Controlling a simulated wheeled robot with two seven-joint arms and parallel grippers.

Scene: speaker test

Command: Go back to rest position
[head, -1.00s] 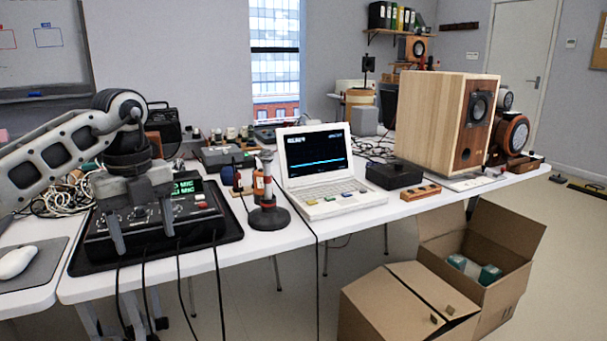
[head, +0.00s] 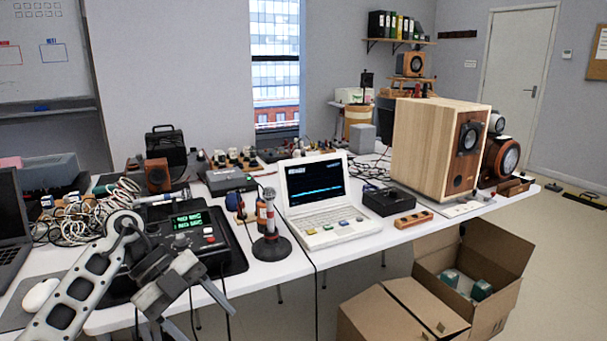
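My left gripper (head: 205,320) is at the lower left of the head view, at the end of my grey arm, in front of the table's front edge. Its two fingers are spread apart and point down and to the right, with nothing visible between them. Behind it is a black device with a green display (head: 188,220) on a black mat, partly hidden by my arm. My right gripper is out of view.
A microphone on a stand (head: 270,235), a white laptop (head: 335,222) and a wooden speaker (head: 425,150) stand on the white tables. A computer mouse (head: 40,294) lies left of my arm. Open cardboard boxes (head: 480,262) sit on the floor at the right.

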